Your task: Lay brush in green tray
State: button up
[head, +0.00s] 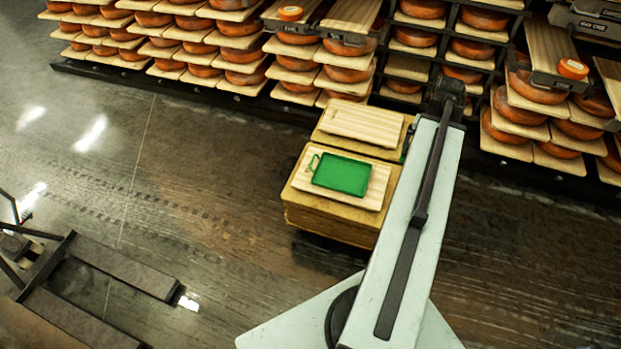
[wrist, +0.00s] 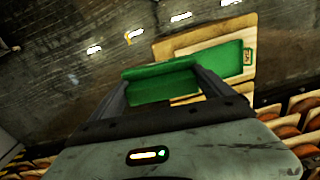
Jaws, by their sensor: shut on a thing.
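The green tray (head: 341,174) lies flat on a pale board, its handle at the left, and looks empty in the head view. In the wrist view, part of the tray (wrist: 226,62) shows beyond my gripper, with its handle at the right. My gripper (wrist: 161,79) is shut on a green, block-like thing, which I take to be the brush (wrist: 160,88). The brush spans the space between the fingers and hides part of the tray. I cannot tell its height over the tray. In the head view my arm hides the gripper.
The tray's board (head: 375,191) rests on a wooden stack (head: 322,222). A second stack with a bare board (head: 362,123) stands behind it. Shelves of orange cheese wheels (head: 240,54) line the back. Dark metal forks (head: 115,265) lie low at the left. Open floor (head: 180,190) lies between.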

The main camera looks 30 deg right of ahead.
aim_at(343, 176)
jog(key=u, duration=0.3)
jog(key=i, duration=1)
jog(key=z, duration=0.1)
